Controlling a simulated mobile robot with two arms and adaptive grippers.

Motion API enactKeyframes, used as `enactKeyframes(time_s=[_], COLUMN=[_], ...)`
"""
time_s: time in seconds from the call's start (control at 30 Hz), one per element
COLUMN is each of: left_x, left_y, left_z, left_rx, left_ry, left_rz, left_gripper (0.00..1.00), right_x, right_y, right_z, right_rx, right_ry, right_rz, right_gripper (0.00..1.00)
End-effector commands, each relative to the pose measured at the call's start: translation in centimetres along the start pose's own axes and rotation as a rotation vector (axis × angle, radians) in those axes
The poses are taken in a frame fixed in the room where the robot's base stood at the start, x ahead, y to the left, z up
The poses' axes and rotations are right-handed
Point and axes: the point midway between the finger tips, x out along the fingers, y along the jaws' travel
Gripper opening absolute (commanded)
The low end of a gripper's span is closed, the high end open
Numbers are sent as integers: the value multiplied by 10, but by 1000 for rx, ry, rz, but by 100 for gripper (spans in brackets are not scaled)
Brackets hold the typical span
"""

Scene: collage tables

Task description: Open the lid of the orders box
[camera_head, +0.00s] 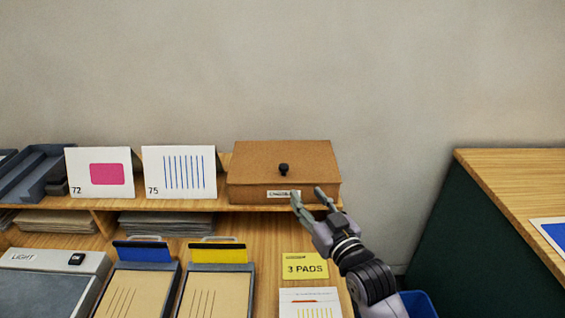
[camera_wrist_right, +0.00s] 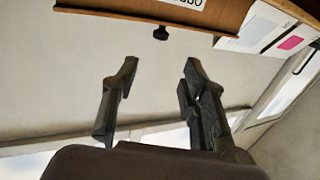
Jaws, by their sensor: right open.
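The orders box (camera_head: 246,192) is a brown cardboard-like box on the right end of the wooden shelf, against the wall. Its lid (camera_head: 265,155) is shut, with a dark round knob (camera_head: 284,169) near the front edge. A white label is on its front face. My right gripper (camera_head: 308,191) is open and empty in front of the box's front face, below the knob. In the right wrist view the open fingers (camera_wrist_right: 160,85) stand below the box edge, with the knob (camera_wrist_right: 160,33) beyond them, apart from it. My left gripper is not in view.
Cards 72 (camera_head: 106,188) and 75 (camera_head: 180,191) stand left of the box on the shelf. Below are pads with blue and yellow tops, a yellow "3 PADS" note (camera_head: 305,266) and a light box (camera_head: 50,280). Another table (camera_head: 510,175) stands at right.

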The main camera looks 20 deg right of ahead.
Motion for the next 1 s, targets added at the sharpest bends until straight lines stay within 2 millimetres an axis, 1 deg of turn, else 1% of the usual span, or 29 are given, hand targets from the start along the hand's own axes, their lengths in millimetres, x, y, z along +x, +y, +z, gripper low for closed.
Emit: enactKeyframes(time_s=[0.03,0.1,0.23,0.33,0.4,0.5,0.6,0.7,0.8,1.0], left_x=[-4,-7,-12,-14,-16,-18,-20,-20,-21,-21], left_y=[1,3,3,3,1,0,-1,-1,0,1], left_z=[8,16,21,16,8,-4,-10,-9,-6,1], left_rx=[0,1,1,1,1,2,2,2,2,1], left_ry=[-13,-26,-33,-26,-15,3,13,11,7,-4], left_rz=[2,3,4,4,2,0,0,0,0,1], left_gripper=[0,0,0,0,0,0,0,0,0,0], right_x=[12,28,56,78,93,111,126,136,142,145], right_y=[0,0,0,0,0,0,0,0,0,0], right_z=[-3,-4,-3,-3,-3,-2,-2,-1,-1,0], right_rx=[0,0,2,1,0,1,2,1,1,0], right_ry=[2,3,2,1,1,1,0,1,0,0], right_rz=[1,1,0,0,0,0,0,0,0,0], right_gripper=[40,40,40,40,40,40,40,40,40,40])
